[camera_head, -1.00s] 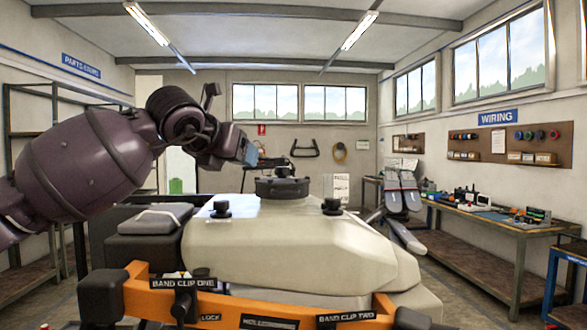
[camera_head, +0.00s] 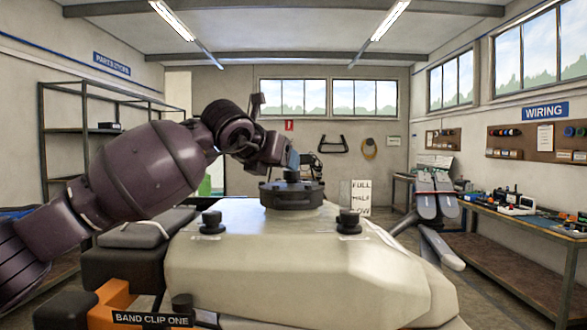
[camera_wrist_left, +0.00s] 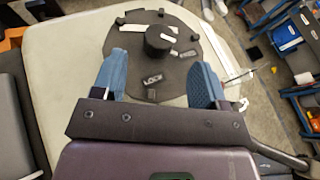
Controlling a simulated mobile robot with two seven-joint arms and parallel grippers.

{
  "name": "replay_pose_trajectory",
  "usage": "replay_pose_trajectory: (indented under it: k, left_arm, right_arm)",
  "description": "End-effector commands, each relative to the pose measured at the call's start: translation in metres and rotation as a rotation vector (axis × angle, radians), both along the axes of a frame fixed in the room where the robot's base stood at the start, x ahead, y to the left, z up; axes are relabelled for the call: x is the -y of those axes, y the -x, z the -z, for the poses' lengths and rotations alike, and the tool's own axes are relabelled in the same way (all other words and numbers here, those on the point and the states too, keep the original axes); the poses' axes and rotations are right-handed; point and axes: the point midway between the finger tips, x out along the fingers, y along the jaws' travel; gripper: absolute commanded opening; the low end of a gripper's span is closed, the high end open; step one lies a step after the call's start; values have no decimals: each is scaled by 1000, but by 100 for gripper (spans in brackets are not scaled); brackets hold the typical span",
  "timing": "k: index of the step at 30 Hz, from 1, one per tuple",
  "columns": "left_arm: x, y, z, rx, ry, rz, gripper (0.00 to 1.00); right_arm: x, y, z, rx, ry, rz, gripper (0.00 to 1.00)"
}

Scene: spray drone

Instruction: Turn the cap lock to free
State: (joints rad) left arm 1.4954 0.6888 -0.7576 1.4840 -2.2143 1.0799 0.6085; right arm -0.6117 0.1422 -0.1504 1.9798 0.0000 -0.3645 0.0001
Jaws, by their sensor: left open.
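In the head view a round black cap (camera_head: 292,196) sits on top of a cream tank (camera_head: 310,262). My left gripper (camera_head: 293,160) is right over the cap, seen side-on. In the wrist view its two blue fingers (camera_wrist_left: 160,70) are apart over the near part of the disc, with the knob beyond and between them. Nothing is between the fingers. My right gripper is not shown.
Two black knobs (camera_head: 211,222) and (camera_head: 348,222) stand on the tank. A white FULL/HALF/LOW sign (camera_head: 362,198) stands behind. A bench (camera_head: 510,232) runs along the right.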

Motion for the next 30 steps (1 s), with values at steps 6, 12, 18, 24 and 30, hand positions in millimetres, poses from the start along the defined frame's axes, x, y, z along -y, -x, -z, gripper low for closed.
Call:
replay_pose_trajectory:
  k: [6, 12, 18, 24, 30]
  left_arm:
    - [17, -32, 12, -3, 1, 0, 67]
    - [28, -52, 23, -1, 0, 0, 67]
    - [32, -60, 28, 0, 0, -1, 67]
    - [33, -61, 28, 0, -1, 0, 67]
    - [33, -61, 28, 0, -1, 0, 50]
  right_arm:
    - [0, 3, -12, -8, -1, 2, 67]
    - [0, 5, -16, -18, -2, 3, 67]
    - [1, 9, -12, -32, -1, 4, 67]
    - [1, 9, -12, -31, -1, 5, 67]
    - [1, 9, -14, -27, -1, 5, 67]
